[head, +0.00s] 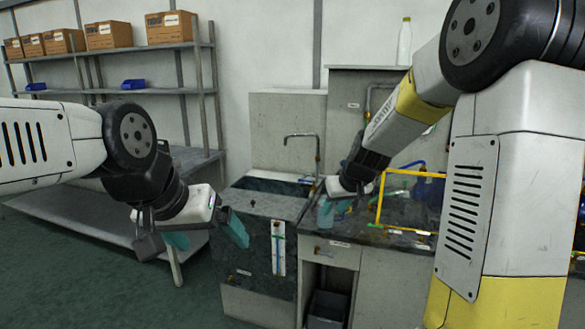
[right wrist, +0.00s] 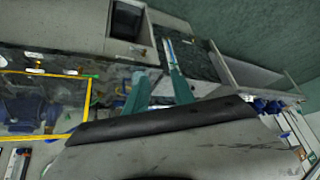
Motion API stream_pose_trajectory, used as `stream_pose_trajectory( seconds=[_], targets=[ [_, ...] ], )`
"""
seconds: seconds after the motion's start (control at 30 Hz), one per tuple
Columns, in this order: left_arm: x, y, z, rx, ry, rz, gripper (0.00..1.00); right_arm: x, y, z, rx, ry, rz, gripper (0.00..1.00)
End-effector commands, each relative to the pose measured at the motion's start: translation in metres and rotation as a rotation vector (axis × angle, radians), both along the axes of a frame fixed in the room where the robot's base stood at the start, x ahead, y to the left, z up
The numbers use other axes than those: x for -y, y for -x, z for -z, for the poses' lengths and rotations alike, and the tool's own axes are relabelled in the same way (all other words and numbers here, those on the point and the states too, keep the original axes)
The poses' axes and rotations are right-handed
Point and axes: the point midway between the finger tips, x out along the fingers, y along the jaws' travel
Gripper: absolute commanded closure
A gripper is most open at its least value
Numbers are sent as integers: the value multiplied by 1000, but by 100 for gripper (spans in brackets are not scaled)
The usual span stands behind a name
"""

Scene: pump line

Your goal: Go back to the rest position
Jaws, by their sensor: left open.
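My left gripper (head: 207,236) is on the left of the head view, its two teal fingers spread wide apart with nothing between them. It hangs in front of the sink cabinet, above the floor. My right gripper (head: 333,208) is near the middle, over the worktop's left part, close to the yellow frame. In the right wrist view its two teal fingers (right wrist: 160,84) stand apart with no object seen between them. Both arms are bent and raised in front of me.
A sink (head: 270,186) with a tap (head: 302,136) is behind the grippers. A yellow frame (head: 411,170) stands on the worktop (head: 385,236) to the right. Metal shelving (head: 215,90) with cardboard boxes (head: 108,36) is at back left. Green floor (head: 75,260) is open at lower left.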

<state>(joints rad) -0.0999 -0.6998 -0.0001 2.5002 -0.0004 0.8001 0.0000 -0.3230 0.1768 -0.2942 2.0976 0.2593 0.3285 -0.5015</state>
Motion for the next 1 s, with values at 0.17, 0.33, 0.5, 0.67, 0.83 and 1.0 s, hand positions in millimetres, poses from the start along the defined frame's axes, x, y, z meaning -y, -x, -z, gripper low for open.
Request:
stream_pose_trajectory(
  seconds=[0.17, 0.33, 0.5, 0.67, 0.83, 1.0],
  targets=[
    [0, 0, 0, 0, 0, 0, 7, 4, 76, -56, -17, -99, 35, 70],
    [0, 0, 0, 0, 0, 0, 7, 10, 152, -86, -36, -140, 72, 70],
    [0, 0, 0, 0, 0, 0, 7, 18, 221, -96, -48, -138, 124, 70],
    [0, 0, 0, 0, 0, 0, 7, 24, 261, -94, -54, -121, 169, 70],
    [0, 0, 0, 0, 0, 0, 7, 25, 266, -94, -54, -118, 177, 70],
    [0, 0, 0, 0, 0, 0, 7, 25, 266, -94, -54, -118, 177, 70]
  ],
)
